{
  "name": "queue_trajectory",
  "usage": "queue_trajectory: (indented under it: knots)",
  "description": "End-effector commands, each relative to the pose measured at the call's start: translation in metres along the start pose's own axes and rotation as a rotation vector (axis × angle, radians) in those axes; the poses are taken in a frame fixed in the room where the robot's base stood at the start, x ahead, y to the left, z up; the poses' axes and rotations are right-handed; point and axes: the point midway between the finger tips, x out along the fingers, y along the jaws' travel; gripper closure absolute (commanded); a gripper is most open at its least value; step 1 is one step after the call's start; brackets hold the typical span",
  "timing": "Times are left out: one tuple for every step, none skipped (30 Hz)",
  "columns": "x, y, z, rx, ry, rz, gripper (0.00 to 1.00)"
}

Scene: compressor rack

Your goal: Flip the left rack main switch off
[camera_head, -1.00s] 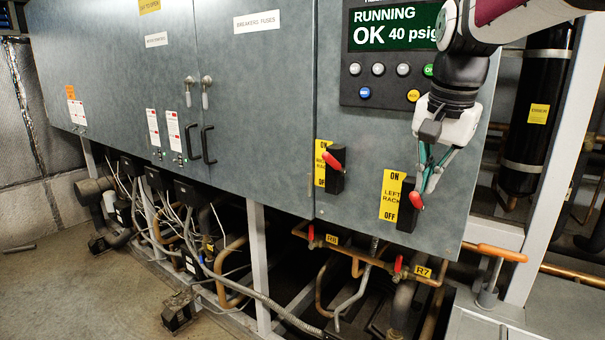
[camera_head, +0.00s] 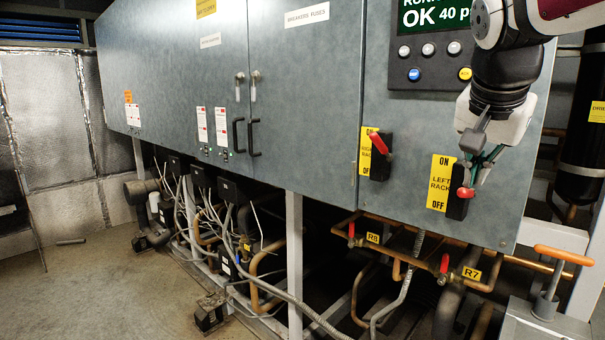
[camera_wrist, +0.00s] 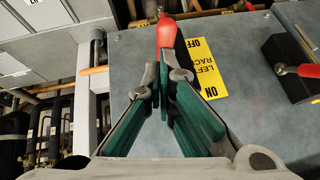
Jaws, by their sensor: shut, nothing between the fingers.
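The left rack main switch (camera_head: 457,207) is a black block with a red handle, beside the yellow LEFT RACK label (camera_head: 440,183). The handle's red tip (camera_head: 466,191) shows low on the block, nearer the OFF end than the ON end. My gripper (camera_head: 475,181) is shut and empty, with its teal fingers just above and against or very near the handle; I cannot tell if they touch. In the wrist view the red handle (camera_wrist: 166,34) lies straight beyond the closed fingertips (camera_wrist: 160,72), beside the word OFF, and the fingers hide part of the switch.
The neighbouring switch (camera_head: 376,160) has its red handle pointing up toward ON. A row of buttons (camera_head: 428,50) and a display lie above. Pipes with red-handled valves (camera_head: 444,264) run below the cabinet. An orange-handled valve (camera_head: 563,256) stands at lower right. Open floor lies at left.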

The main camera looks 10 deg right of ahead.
Motion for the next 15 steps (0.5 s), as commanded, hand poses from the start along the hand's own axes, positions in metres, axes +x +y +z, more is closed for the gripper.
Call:
queue_trajectory:
  knots:
    - [0.008, -0.003, 0.004, -0.005, 0.026, -0.004, 1.0]
    - [0.009, -0.004, 0.004, -0.007, 0.042, -0.007, 1.0]
    - [0.01, -0.004, 0.005, -0.01, 0.064, -0.01, 1.0]
    - [0.011, -0.004, 0.006, -0.011, 0.079, -0.011, 1.0]
    - [0.012, -0.004, 0.008, -0.012, 0.093, -0.014, 1.0]
    - [0.013, -0.004, 0.009, -0.016, 0.113, -0.016, 1.0]
    - [0.013, -0.004, 0.01, -0.018, 0.129, -0.018, 1.0]
    - [0.014, -0.004, 0.011, -0.019, 0.144, -0.021, 1.0]
    - [0.015, -0.004, 0.012, -0.022, 0.163, -0.023, 1.0]
    - [0.015, -0.003, 0.013, -0.024, 0.178, -0.025, 1.0]
    - [0.016, -0.003, 0.015, -0.026, 0.191, -0.026, 1.0]
    - [0.017, -0.003, 0.016, -0.028, 0.209, -0.029, 1.0]
    - [0.018, -0.003, 0.017, -0.031, 0.224, -0.031, 1.0]
    - [0.018, -0.003, 0.018, -0.033, 0.238, -0.033, 1.0]
    - [0.019, -0.002, 0.02, -0.034, 0.257, -0.037, 1.0]
